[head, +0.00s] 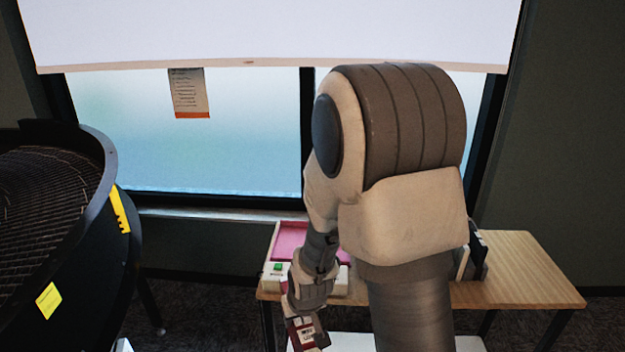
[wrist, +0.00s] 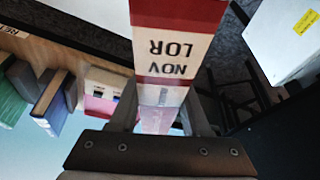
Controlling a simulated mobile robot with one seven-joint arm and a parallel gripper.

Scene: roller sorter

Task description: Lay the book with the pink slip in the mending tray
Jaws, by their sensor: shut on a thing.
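A dark red book (head: 311,338) with a white spine label is held by my gripper (head: 302,312), low in front of the wooden table. In the wrist view the book (wrist: 180,14) fills the top centre, its label reading NOV LOR upside down. My gripper (wrist: 160,122) is shut on it. A pinkish strip (wrist: 157,120) shows between the fingers; I cannot tell whether it is a slip in the book. A pink-floored tray (head: 289,238) is on the table's left part, partly hidden by my arm; I cannot read which tray it is.
The wooden table (head: 535,275) has bare room at its right. Dark and white upright items (head: 474,255) stand behind my arm. A small box with a green top (head: 278,268) is at the tray's front. A round black mesh-topped machine (head: 118,235) stands left.

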